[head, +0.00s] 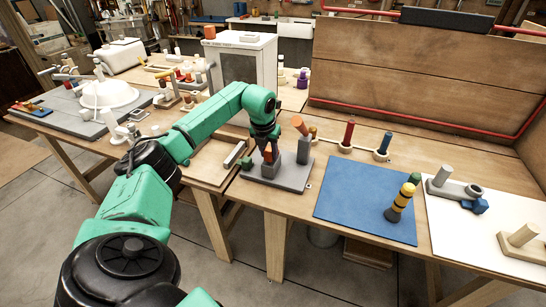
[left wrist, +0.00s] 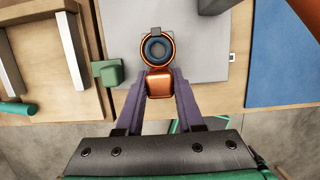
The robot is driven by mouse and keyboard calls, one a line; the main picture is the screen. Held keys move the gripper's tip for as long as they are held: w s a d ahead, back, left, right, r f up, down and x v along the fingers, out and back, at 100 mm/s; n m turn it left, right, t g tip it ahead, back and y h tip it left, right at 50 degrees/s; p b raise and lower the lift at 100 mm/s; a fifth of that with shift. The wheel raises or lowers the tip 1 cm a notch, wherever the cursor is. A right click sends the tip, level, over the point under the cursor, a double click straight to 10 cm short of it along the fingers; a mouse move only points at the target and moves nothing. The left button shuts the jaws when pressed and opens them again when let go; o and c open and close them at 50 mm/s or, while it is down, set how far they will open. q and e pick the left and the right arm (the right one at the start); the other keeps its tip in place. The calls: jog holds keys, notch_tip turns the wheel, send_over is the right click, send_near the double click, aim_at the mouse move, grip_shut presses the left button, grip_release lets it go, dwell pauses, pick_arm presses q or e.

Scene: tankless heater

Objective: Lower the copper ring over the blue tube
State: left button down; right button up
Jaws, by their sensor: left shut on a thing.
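My left gripper (head: 268,148) points down over a grey fixture (head: 282,175) on the bench. In the left wrist view the left gripper (left wrist: 159,78) is shut on the square tab of the copper ring (left wrist: 160,83). The ring's round part lies just beyond the fingertips. The blue tube (left wrist: 157,41) shows inside the ring's opening, seen almost end-on. The ring looks roughly centred around it from above, but I cannot tell how far down the tube it sits. In the head view the tube is hidden by the gripper; a bit of copper (head: 268,157) shows there. My right gripper is not in view.
A green block (left wrist: 108,72) sits left of the ring. A blue mat (head: 350,211) with a yellow-and-black banded post (head: 400,203) lies to the right and has bare room.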

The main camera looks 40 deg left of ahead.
pick_arm(q)
jog(key=shift+f+b, duration=0.4)
jog(key=shift+f, duration=0.4)
dwell(0.4)
jog(key=shift+c, duration=2.3)
grip_release()
jog(key=v, duration=1.4)
jog(key=shift+r+b, duration=0.3)
jog(key=shift+b, duration=0.15)
jog(key=shift+s, duration=0.1)
